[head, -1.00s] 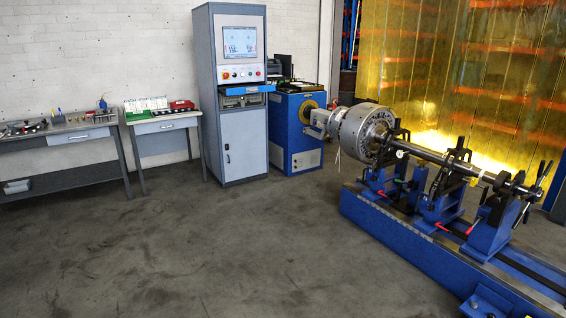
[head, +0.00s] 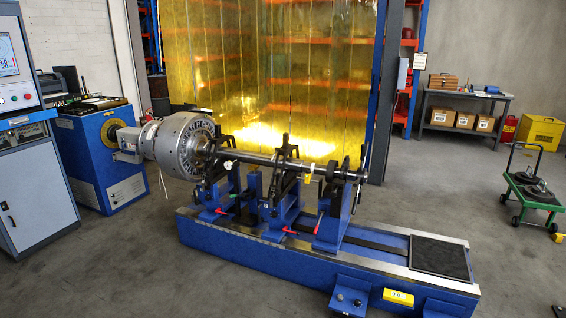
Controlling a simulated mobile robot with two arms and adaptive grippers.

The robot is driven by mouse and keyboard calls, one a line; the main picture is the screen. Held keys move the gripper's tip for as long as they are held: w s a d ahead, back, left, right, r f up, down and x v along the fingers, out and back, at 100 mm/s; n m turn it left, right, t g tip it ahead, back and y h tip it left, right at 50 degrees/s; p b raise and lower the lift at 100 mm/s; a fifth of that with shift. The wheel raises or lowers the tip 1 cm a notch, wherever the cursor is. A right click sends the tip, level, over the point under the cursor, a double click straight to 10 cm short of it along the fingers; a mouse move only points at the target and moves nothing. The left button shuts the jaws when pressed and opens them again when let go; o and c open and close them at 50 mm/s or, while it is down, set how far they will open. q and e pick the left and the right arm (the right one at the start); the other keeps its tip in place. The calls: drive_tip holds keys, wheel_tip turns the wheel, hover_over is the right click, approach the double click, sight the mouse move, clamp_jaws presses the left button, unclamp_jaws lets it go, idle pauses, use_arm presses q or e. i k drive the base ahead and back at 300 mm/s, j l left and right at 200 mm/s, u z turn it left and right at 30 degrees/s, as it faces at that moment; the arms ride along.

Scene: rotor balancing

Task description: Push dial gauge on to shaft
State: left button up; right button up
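The steel shaft (head: 256,158) lies across blue bearing stands on the balancing machine, running from the large round chuck (head: 183,146) at the left to the right-hand stand (head: 333,212). A small white round thing (head: 228,164), which looks like the dial gauge, sits just in front of the shaft near the left stand (head: 213,193). It is too small to tell whether it touches the shaft. Neither of my grippers is in view.
The blue machine bed (head: 255,248) has a black mat (head: 440,256) on its right end. A control cabinet (head: 32,190) stands at the left. A green cart (head: 533,187) and a shelf table (head: 467,94) are at the right.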

sight(228, 165)
drive_tip(key=i+l+u, duration=0.2)
drive_tip(key=i, duration=0.35)
drive_tip(key=i+l+u, duration=0.15)
drive_tip(key=i+l, duration=0.25)
drive_tip(key=i, duration=0.15)
drive_tip(key=i+l+u, duration=0.4)
drive_tip(key=i+u, duration=0.45)
drive_tip(key=i, duration=0.6)
